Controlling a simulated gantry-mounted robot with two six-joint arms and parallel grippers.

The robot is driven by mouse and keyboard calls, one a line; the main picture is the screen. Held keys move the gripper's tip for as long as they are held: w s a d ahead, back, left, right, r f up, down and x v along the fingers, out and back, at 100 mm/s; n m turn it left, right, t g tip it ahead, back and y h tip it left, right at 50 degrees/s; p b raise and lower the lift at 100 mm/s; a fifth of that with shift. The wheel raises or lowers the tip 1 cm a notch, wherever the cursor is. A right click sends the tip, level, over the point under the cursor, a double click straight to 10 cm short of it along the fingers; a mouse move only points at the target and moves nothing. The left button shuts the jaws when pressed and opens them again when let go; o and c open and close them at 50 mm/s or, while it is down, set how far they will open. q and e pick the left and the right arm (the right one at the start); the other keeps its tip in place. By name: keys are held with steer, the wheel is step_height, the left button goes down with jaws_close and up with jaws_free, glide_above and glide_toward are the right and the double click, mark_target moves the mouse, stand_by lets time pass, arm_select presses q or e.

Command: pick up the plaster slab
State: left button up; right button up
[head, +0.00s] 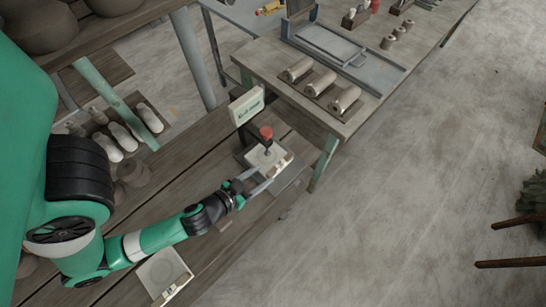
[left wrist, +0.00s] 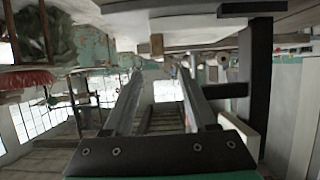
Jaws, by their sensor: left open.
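A pale, square plaster slab (head: 258,158) lies on a grey stand at the far end of the wooden bench, with a small wooden piece at its right edge. My right gripper is not in view.
A second pale slab or tray (head: 162,270) lies on the bench at lower left, near my left arm. A white sign (head: 246,106) stands behind the post. A table (head: 365,115) with clay rolls and a blue-grey tray is beyond.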

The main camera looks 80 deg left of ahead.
mark_target(279, 164)
arm_select(q)
steer(key=p+x, duration=0.1)
steer(key=x, duration=0.3)
steer(key=shift+w+a+r, duration=0.1)
steer(key=shift+w+a, duration=0.05)
steer(key=shift+w, duration=0.2)
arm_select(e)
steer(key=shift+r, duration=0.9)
arm_select(q)
steer(key=x, duration=0.5)
steer(key=shift+a+p, duration=0.1)
steer(key=shift+p, duration=0.2)
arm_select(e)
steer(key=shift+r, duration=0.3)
arm_select(q)
steer(key=shift+c, duration=0.3)
jaws_close()
